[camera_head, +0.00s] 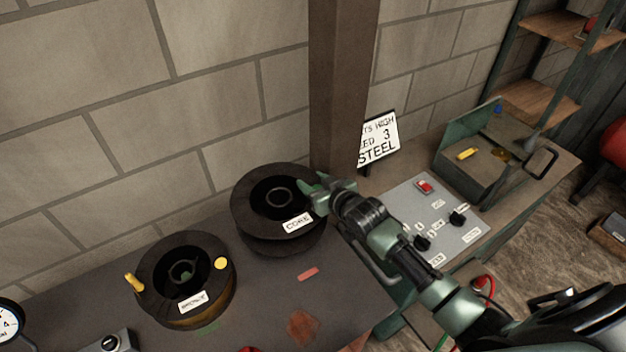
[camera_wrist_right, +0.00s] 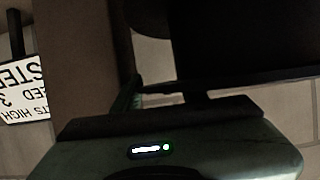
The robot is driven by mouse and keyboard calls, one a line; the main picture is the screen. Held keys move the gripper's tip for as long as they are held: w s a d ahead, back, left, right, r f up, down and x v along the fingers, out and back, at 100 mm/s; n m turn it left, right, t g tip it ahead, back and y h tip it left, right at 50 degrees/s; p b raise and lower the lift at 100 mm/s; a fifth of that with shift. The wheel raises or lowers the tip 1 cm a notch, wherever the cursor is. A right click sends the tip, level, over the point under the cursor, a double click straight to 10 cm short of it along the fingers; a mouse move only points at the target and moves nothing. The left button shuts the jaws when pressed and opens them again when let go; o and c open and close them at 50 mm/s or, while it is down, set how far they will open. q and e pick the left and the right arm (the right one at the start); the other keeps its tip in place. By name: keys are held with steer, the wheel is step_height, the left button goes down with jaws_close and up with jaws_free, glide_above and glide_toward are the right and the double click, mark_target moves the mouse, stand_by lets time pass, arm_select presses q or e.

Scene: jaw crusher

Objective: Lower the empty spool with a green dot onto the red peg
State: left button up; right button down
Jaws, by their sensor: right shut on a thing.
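My right gripper (camera_head: 318,192) is shut on the right rim of a black spool (camera_head: 258,212) with a "CORE" label, at the middle of the bench. The spool has two wide flanges and an open hub, with no wire visible on it. No green dot shows on its visible side. I cannot tell whether it is raised or touching the bench. The right wrist view shows a dark spool edge (camera_wrist_right: 240,80) close up at the jaws. No red peg is clearly visible; what lies under the spool is hidden. My left gripper is not in view.
A second dark spool (camera_head: 165,295) with a yellow dot and a yellow pin stands at the left. A short red strip (camera_head: 308,274) lies on the bench (camera_head: 265,300). A brown post (camera_head: 338,90) rises behind. A control panel (camera_head: 440,225) and green tray (camera_head: 470,165) are right.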

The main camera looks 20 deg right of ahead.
mark_target(326, 218)
steer(key=shift+f+b, duration=3.3)
steer(key=shift+f, duration=1.95)
steer(key=c, duration=0.7)
jaws_free()
steer(key=shift+a, duration=0.1)
steer(key=shift+d, duration=0.2)
steer(key=shift+s, duration=0.1)
steer(key=v, duration=0.7)
steer(key=shift+s+r, duration=0.1)
steer(key=shift+s, duration=0.3)
steer(key=shift+a, duration=0.1)
